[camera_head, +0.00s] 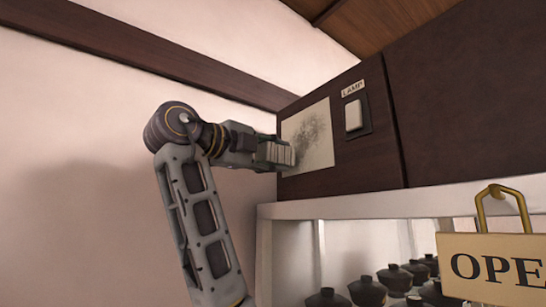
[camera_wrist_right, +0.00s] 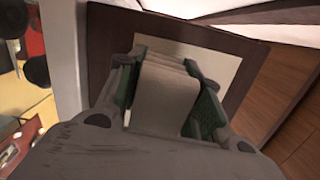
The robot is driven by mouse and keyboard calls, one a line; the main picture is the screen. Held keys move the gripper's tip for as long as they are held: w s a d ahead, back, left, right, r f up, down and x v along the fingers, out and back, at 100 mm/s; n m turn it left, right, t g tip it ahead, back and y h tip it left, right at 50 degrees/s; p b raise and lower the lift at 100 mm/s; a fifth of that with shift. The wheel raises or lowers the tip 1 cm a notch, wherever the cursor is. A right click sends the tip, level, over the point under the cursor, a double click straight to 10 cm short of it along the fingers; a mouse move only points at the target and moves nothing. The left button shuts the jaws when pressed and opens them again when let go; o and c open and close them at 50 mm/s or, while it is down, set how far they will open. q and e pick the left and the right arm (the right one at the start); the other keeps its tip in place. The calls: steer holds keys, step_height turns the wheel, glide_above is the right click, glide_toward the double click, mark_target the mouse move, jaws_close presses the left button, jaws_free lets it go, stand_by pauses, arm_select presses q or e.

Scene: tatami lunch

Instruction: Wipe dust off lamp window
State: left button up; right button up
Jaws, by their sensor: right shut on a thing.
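The lamp window (camera_head: 322,155) is a cream panel on the dark wood cabinet, with a grey dust smudge (camera_head: 310,130) over its middle. My right gripper (camera_head: 275,154) is at the window's lower left edge. It is shut on a pale grey-beige, folded-looking wiping pad (camera_wrist_right: 166,92), which sits between the green-lined fingers in the right wrist view. The pad's far end is at or close to the window; I cannot tell whether it touches. The gripper hides part of the window's left side. My left gripper is not in view.
A light switch (camera_head: 353,115) under a "LAMP" label (camera_head: 353,88) sits right of the window. Below the cabinet is a pale shelf (camera_head: 350,206) with several dark lidded bowls (camera_head: 367,291). An "OPEN" sign (camera_head: 495,267) hangs at the lower right. Bare wall lies left.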

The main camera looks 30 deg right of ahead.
mark_target(327, 148)
steer(key=shift+d, duration=1)
stand_by(0.8)
steer(key=shift+s+d+b, duration=0.1)
steer(key=shift+s+b, duration=0.85)
steer(key=shift+s, duration=0.85)
steer(key=shift+s+d+b, duration=0.1)
steer(key=shift+s+b, duration=0.3)
steer(key=shift+s, duration=0.45)
steer(key=shift+s+d+b, duration=0.1)
steer(key=shift+s+b, duration=0.2)
steer(key=shift+s, duration=0.65)
steer(key=shift+s, duration=0.15)
steer(key=shift+s+d+b, duration=0.1)
steer(key=shift+s+b, duration=0.4)
steer(key=shift+s, duration=1.2)
steer(key=shift+r, duration=0.1)
